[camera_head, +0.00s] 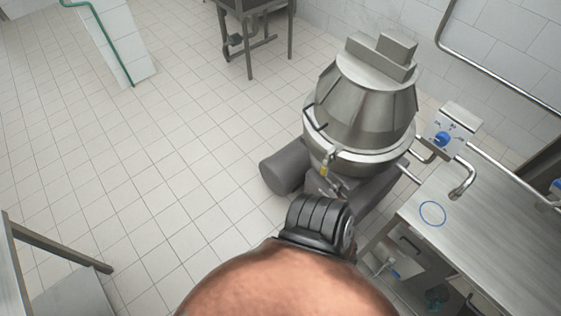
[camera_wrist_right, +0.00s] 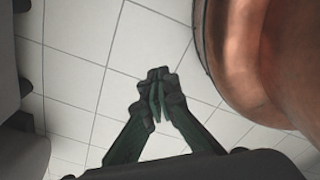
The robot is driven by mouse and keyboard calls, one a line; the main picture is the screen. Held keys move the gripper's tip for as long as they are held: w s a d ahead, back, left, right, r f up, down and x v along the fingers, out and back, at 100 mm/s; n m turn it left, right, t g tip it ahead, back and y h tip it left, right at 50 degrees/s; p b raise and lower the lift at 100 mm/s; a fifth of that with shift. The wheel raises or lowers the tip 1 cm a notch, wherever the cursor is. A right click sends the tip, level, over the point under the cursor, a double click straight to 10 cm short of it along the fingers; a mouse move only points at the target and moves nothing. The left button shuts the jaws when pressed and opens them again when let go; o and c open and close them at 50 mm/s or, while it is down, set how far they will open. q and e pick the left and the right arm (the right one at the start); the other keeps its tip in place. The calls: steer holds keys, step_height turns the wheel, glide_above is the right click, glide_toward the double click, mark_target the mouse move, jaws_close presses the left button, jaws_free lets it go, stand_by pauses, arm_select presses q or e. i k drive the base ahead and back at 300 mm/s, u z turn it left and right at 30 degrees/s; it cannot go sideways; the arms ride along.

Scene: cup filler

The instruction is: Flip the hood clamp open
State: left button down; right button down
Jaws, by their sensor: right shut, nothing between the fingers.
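The hood (camera_head: 365,95) is a grey metal cone with a flat block on top, closed down on a round metal bowl (camera_head: 372,166) at the upper right of the head view. A small clamp (camera_head: 328,160) with a yellowish part sits at the front left of the bowl's rim. It looks fastened against the rim, but it is too small to be sure. My right gripper (camera_wrist_right: 159,78) shows in the right wrist view, with its dark fingertips together and nothing between them. It is over bare tiled floor, away from the clamp. My left gripper is in neither view.
A steel counter (camera_head: 470,245) with a tap (camera_head: 462,178) and a blue ring (camera_head: 432,213) stands right of the machine. A control box (camera_head: 452,128) with a blue knob is behind. The tiled floor to the left is clear.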

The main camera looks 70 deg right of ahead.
mark_target(326, 160)
steer(key=z, duration=0.05)
steer(key=i, duration=0.9)
steer(key=z, duration=2.8)
